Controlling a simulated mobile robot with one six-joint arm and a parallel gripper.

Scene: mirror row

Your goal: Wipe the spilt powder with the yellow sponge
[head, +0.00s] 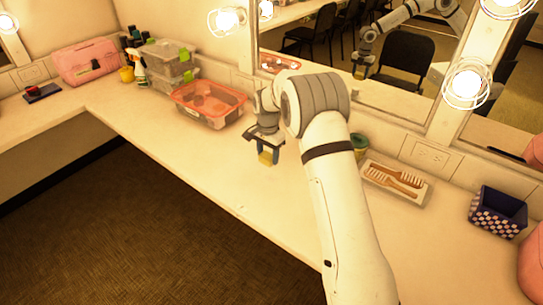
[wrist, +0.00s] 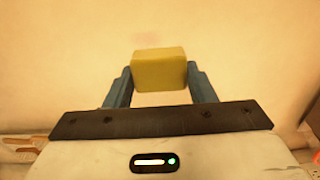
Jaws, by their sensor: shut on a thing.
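My gripper (head: 267,150) is shut on the yellow sponge (head: 268,158), which sticks out below the fingers over the cream counter (head: 190,150). In the wrist view the sponge (wrist: 159,66) sits between the two blue-grey fingers of my gripper (wrist: 160,78). I cannot tell whether the sponge touches the counter or is just above it. No clear powder shows in the head view.
A red-rimmed clear bin (head: 208,104) stands behind left of my gripper. A tray with wooden brushes (head: 395,184), a green-lidded jar (head: 359,143) and a checked blue box (head: 497,212) stand to the right. The mirror (head: 400,70) rises behind. The front counter is clear.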

